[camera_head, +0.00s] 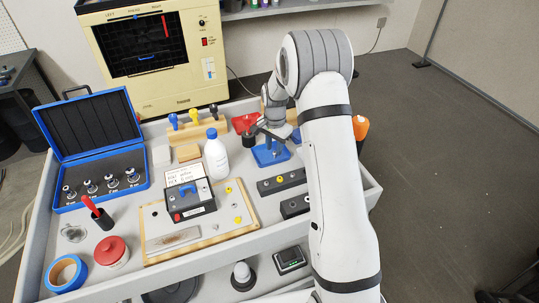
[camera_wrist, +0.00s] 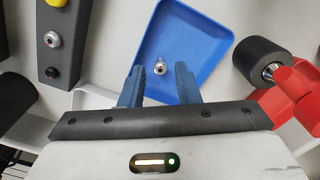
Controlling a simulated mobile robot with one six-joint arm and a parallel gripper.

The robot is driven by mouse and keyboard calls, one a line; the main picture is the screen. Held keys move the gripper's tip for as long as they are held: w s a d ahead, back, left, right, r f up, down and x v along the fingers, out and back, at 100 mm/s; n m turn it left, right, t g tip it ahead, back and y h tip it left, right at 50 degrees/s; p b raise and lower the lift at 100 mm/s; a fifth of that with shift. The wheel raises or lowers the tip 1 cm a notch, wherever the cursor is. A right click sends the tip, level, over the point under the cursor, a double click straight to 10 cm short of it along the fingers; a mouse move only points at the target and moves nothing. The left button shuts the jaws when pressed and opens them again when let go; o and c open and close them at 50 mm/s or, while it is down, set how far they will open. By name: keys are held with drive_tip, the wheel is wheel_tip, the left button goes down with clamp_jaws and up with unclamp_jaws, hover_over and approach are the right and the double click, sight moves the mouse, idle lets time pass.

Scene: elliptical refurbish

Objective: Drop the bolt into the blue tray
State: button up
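The blue tray (camera_head: 268,157) stands near the back right of the grey bench top, partly hidden by my arm in the head view. It fills the upper middle of the wrist view (camera_wrist: 205,50). A small silver bolt (camera_wrist: 160,67) shows over the tray floor, between my fingertips. Gaps show between it and both fingers; it looks loose in the tray, though its exact height is hard to tell. My gripper (camera_wrist: 159,72) is open above the tray's near side. In the head view my gripper (camera_head: 268,131) is small and partly hidden.
A dark block (camera_head: 281,182) with fittings lies in front of the tray. A red-handled tool with a black cylinder (camera_wrist: 260,62) is close beside the tray. A white bottle (camera_head: 216,158) with a blue cap and a screwdriver rack (camera_head: 197,130) stand to the left.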

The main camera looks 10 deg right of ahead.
drive_tip(key=shift+o, duration=0.9)
wheel_tip(320, 180, up, 8)
drive_tip(key=shift+b, duration=0.4)
drive_tip(key=shift+f, duration=0.1)
drive_tip(key=s+r+n+t, duration=0.2)
drive_tip(key=s+r+n, duration=0.3)
drive_tip(key=s+r, duration=1)
drive_tip(key=s+f+n, duration=0.1)
drive_tip(key=s+n, duration=0.3)
drive_tip(key=s, duration=1.4)
drive_tip(key=shift+s+f+n+t, duration=0.3)
drive_tip(key=shift+s+n+t, duration=0.05)
drive_tip(key=shift+n+t, duration=0.05)
